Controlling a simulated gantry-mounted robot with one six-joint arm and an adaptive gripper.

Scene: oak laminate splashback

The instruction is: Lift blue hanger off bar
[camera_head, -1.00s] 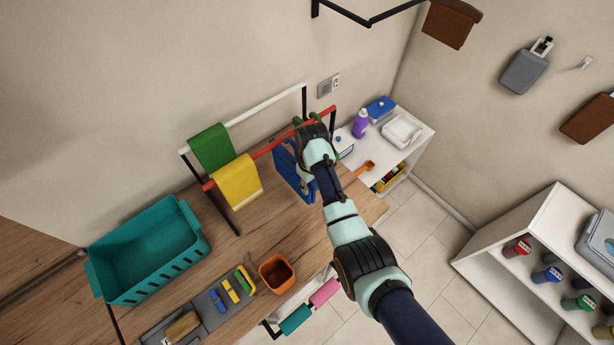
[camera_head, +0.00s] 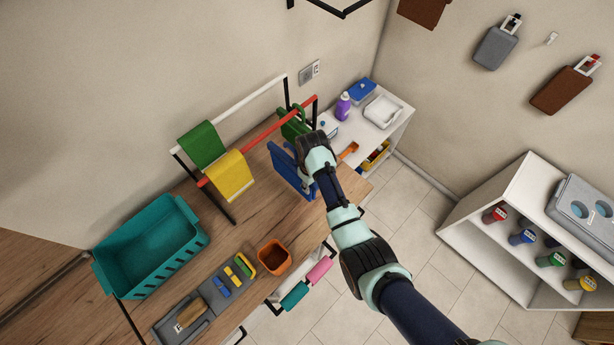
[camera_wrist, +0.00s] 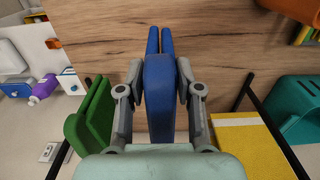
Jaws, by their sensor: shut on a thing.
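The blue hanger (camera_head: 287,172) is in front of the red bar (camera_head: 262,136) in the head view, with a gap between them there. My gripper covers its upper part, so its hook is hidden. In the wrist view the blue hanger (camera_wrist: 159,100) runs between both fingers of my gripper (camera_wrist: 160,80), which is shut on it. The red bar does not show in the wrist view. A green hanger (camera_head: 292,127) is on the bar's far end, behind my gripper; the green hanger (camera_wrist: 92,115) is left of my fingers in the wrist view.
A yellow cloth (camera_head: 233,176) hangs on the red bar and a green cloth (camera_head: 202,146) on the white bar (camera_head: 235,110). A teal basket (camera_head: 150,250), orange cup (camera_head: 274,257) and grey tray (camera_head: 215,297) are on the wooden counter (camera_head: 245,215). Counter below the hanger is clear.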

